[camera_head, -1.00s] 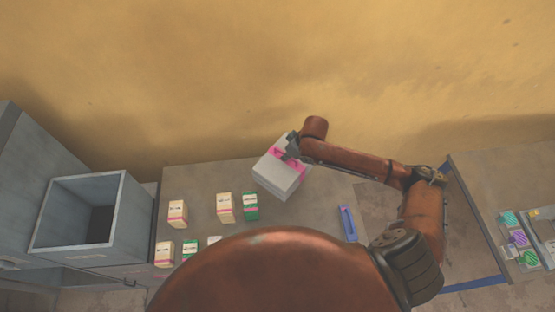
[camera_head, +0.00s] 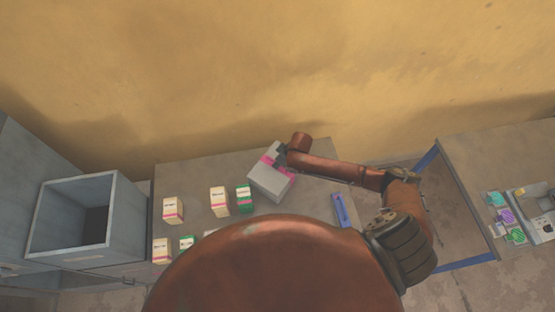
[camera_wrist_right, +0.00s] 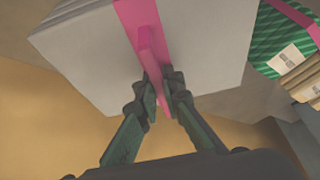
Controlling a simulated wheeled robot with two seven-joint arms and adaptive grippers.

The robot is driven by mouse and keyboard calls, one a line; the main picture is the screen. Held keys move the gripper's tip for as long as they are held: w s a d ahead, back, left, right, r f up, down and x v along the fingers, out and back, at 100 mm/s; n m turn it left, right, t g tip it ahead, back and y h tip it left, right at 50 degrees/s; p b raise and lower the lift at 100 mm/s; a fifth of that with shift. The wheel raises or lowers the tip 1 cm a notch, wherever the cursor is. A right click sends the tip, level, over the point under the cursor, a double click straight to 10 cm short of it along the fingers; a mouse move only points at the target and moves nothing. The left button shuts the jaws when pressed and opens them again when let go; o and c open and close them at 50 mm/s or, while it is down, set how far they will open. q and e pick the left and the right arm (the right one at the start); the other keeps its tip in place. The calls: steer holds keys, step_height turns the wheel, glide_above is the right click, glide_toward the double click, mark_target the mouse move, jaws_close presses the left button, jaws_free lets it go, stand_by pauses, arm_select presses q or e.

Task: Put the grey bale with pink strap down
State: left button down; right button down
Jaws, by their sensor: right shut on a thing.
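The grey bale with pink strap (camera_head: 270,182) is over the back right part of the table (camera_head: 310,205) in the head view. My right gripper (camera_head: 281,157) is at its far upper side. In the right wrist view, the two fingers of the right gripper (camera_wrist_right: 162,92) are shut on the raised pink strap (camera_wrist_right: 145,40), with the grey bale (camera_wrist_right: 85,60) filling the upper middle. I cannot tell whether the bale touches the table. My left gripper does not show.
Cream packs (camera_head: 220,200) and a green pack (camera_head: 243,197) stand left of the bale. A blue item (camera_head: 341,210) lies to its right. A grey open bin (camera_head: 68,235) is at far left. A second table (camera_head: 500,160) with small coloured packs is at right.

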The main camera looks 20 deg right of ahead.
steer(key=shift+w, duration=0.15)
steer(key=c, duration=2.5)
jaws_free()
steer(key=shift+f, duration=0.15)
steer(key=o, duration=0.4)
steer(key=b+v, duration=0.1)
steer(key=v, duration=1.1)
steer(key=shift+s, duration=0.2)
